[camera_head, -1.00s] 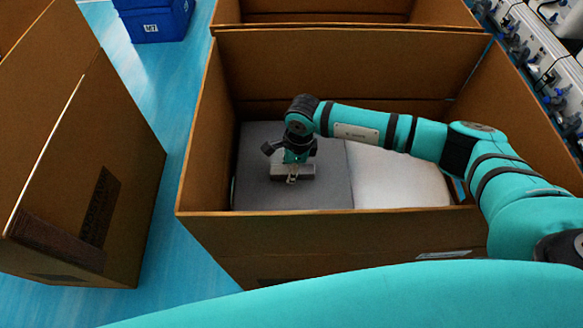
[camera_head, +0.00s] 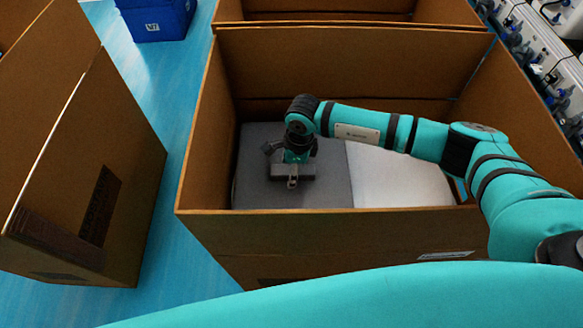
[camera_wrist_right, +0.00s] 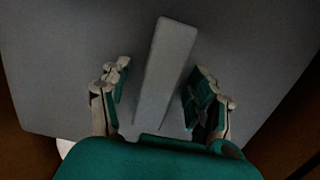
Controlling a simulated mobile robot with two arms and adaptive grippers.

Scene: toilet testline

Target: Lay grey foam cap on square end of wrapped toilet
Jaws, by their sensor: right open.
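The grey foam cap (camera_head: 325,180) lies flat over the left end of the white wrapped toilet (camera_head: 400,180) inside an open cardboard box. The toilet's right part shows bare; its left end is hidden under the cap. My right gripper (camera_head: 292,178) is over the cap, pointing down. In the right wrist view the gripper (camera_wrist_right: 160,95) is open, its fingers on either side of a raised grey bar (camera_wrist_right: 167,70) on the cap (camera_wrist_right: 70,60), apart from it. Whether the fingertips touch the cap cannot be told. My left gripper is not in view.
The cardboard box (camera_head: 330,240) has tall walls around the toilet and my right forearm reaches over its right side. Another cardboard box (camera_head: 90,180) stands left, one behind (camera_head: 340,10). A blue bin (camera_head: 155,18) is at the back left. Blue floor (camera_head: 185,255) is free between boxes.

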